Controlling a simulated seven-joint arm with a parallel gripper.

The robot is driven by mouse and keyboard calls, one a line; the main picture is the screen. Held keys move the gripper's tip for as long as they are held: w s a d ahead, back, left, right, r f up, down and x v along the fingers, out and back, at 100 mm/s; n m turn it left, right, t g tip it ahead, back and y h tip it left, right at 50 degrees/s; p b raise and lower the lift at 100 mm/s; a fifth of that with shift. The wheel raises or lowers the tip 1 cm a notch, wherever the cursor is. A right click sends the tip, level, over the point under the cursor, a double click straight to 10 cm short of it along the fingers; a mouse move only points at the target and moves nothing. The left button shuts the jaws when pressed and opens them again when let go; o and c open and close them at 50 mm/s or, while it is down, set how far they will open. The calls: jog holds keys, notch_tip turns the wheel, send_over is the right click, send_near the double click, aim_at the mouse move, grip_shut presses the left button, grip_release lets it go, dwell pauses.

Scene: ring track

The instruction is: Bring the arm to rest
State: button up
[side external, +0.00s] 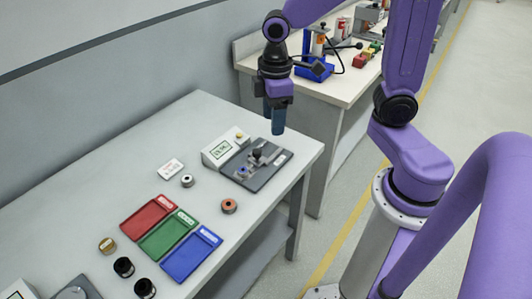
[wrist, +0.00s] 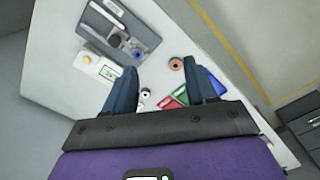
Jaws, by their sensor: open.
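My gripper (side external: 276,120) hangs above the far right part of the white table (side external: 105,180), pointing down, in the side external view. Its two dark blue-grey fingers also show in the wrist view (wrist: 162,88), spread apart with nothing between them. The fingers are clear of the tabletop and of the grey fixture plate (side external: 240,173). My purple arm reaches in from the upper right.
A display box (side external: 222,150) stands beside the fixture plate. Red (side external: 147,218), green (side external: 168,235) and blue (side external: 192,254) trays lie mid-table. A copper-coloured ring (side external: 229,206), a silver ring (side external: 187,181) and black rings (side external: 123,267) lie around them. A cluttered bench (side external: 340,88) stands behind.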

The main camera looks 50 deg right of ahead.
jog(key=s+n, duration=0.2)
jog(key=s, duration=1.4)
jog(key=shift+a+r, duration=0.25)
jog(key=shift+r, duration=0.05)
